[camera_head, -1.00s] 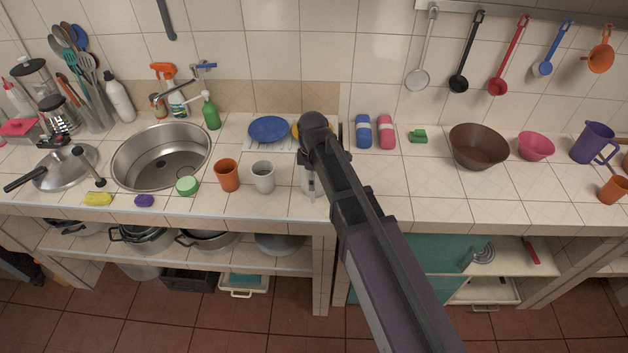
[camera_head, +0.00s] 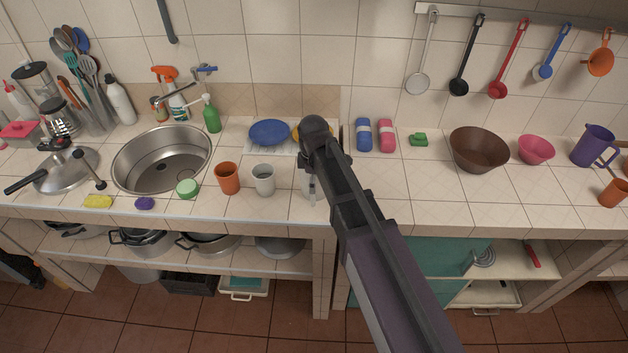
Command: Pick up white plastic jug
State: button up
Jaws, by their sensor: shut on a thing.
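My arm reaches over the counter from the lower right, and its dark wrist hides much of what is beneath it. My gripper (camera_head: 312,188) shows only as a small grey finger part below the wrist. It is shut on a white thing, seemingly the white plastic jug (camera_head: 304,182), of which only a narrow strip shows left of the finger. The rest of the jug is hidden behind my arm, and I cannot tell whether it touches the counter.
A pale grey-white cup (camera_head: 264,181) and an orange cup (camera_head: 228,178) stand close on the left. A brown bowl (camera_head: 479,150) stands right. The counter (camera_head: 415,190) right of my arm is clear.

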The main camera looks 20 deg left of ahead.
jog(key=shift+w+r, duration=0.1)
jog(key=shift+r, duration=0.05)
notch_tip(320, 180, up, 3)
jog(key=p, duration=0.3)
jog(key=shift+r+p, duration=0.2)
jog(key=shift+p, duration=0.2)
jog(key=s+d+r+p, duration=0.1)
jog(key=s+d, duration=0.8)
jog(key=s, duration=0.4)
jog(key=shift+s+r, duration=0.1)
